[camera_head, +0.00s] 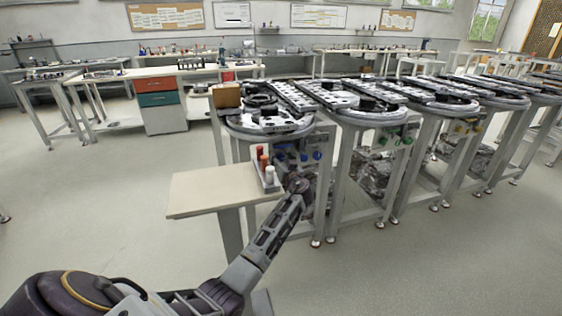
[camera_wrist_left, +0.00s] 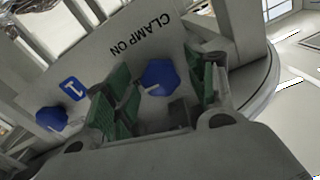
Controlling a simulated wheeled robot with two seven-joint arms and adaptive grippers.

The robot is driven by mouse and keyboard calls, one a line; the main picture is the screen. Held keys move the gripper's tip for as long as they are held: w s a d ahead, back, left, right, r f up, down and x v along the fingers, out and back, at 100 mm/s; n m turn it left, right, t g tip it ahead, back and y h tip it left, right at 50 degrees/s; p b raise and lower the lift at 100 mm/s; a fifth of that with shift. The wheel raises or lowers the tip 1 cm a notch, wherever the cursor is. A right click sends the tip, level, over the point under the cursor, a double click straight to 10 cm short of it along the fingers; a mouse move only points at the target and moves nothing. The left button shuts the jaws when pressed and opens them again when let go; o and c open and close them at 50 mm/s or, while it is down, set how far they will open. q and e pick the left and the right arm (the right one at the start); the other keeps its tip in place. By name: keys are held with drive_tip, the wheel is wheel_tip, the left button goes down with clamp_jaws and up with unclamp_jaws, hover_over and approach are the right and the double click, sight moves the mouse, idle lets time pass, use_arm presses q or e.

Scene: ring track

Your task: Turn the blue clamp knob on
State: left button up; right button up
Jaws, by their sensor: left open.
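The blue clamp knob (camera_wrist_left: 160,78) has a lobed rim and a pale pointer line. It sits on a light panel beside the words "CLAMP ON", which appear upside down in the left wrist view. My left gripper (camera_wrist_left: 159,90) is open, with its green-padded fingers on either side of this knob. I cannot tell whether a pad touches it. In the head view my left gripper (camera_head: 299,182) is just below the control panel (camera_head: 298,154) of the nearest ring station, where small blue knobs show. My right gripper is in neither view.
A second blue knob (camera_wrist_left: 52,119) sits near a blue "1" label (camera_wrist_left: 73,89). A side table (camera_head: 205,190) left of the station carries a small rack of bottles (camera_head: 265,170). More ring stations (camera_head: 375,110) stand to the right. The floor at left is clear.

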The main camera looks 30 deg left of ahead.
use_arm(q)
drive_tip(key=shift+w+a, duration=0.1)
drive_tip(key=shift+a, duration=0.05)
drive_tip(key=c, duration=1)
drive_tip(key=shift+c, duration=0.2)
